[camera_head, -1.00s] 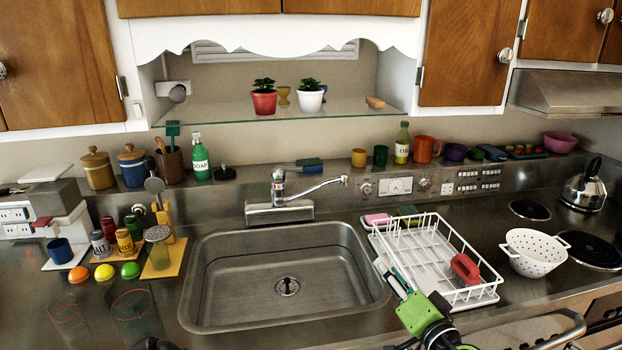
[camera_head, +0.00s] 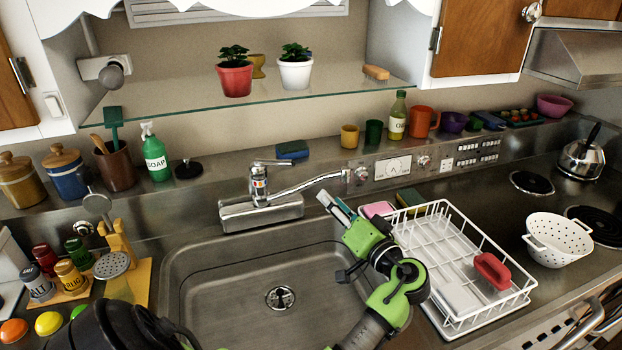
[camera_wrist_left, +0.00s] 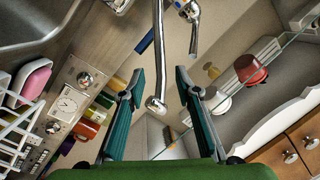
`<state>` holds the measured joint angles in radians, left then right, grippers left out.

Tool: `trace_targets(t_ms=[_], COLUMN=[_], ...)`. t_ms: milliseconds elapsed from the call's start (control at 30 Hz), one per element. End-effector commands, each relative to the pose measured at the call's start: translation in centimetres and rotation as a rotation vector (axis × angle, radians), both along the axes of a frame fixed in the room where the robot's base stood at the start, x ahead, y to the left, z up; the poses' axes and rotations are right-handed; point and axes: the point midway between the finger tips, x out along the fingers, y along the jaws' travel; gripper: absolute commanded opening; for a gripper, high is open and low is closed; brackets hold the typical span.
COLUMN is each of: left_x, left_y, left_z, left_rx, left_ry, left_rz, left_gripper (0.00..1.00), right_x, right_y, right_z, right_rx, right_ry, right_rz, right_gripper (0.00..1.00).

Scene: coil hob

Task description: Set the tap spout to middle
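The chrome tap (camera_head: 260,200) stands behind the sink (camera_head: 171,285). Its spout (camera_head: 312,184) points to the right in the head view, its end near the wall panel. My left gripper (camera_head: 328,200), green with teal fingers, is just in front of and below the spout's outer end. In the left wrist view its fingers (camera_wrist_left: 158,82) are wide apart, with the spout (camera_wrist_left: 158,60) showing between them. The spout's end lies in the gap; I cannot tell whether a finger touches it. The tap lever (camera_wrist_left: 194,40) shows beside it. My right gripper is not in view.
A white dish rack (camera_head: 447,318) with a red item stands right of the sink, close to my left arm. A glass shelf (camera_head: 180,100) with potted plants hangs above the tap. Spice jars (camera_head: 70,274) stand at the left.

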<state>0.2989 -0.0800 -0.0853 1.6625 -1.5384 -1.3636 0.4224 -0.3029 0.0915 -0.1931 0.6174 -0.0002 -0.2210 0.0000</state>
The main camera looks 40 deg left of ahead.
Motion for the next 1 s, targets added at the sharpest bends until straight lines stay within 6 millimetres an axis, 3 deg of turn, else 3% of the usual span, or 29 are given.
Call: trace_targets(t_ms=[200,400,600,900,1000], left_x=[1.4,2.5,3.0,3.0,3.0], left_y=[4.7,7.9,9.4,9.6,9.6], left_z=[0.3,0.1,0.0,0.0,0.0], left_rx=[0.003,0.002,0.000,0.000,0.000], left_ry=[0.000,0.001,0.001,0.001,0.001], left_rz=[0.003,0.001,-0.001,-0.001,0.000], left_gripper=[0.30,0.30,0.30,0.30,0.07], right_x=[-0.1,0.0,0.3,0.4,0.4], right_y=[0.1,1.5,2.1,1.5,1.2], right_z=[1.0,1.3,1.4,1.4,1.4], right_rx=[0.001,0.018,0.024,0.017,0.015], right_ry=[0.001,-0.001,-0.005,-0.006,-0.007], right_rz=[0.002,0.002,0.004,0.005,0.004], right_gripper=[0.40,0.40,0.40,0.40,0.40])
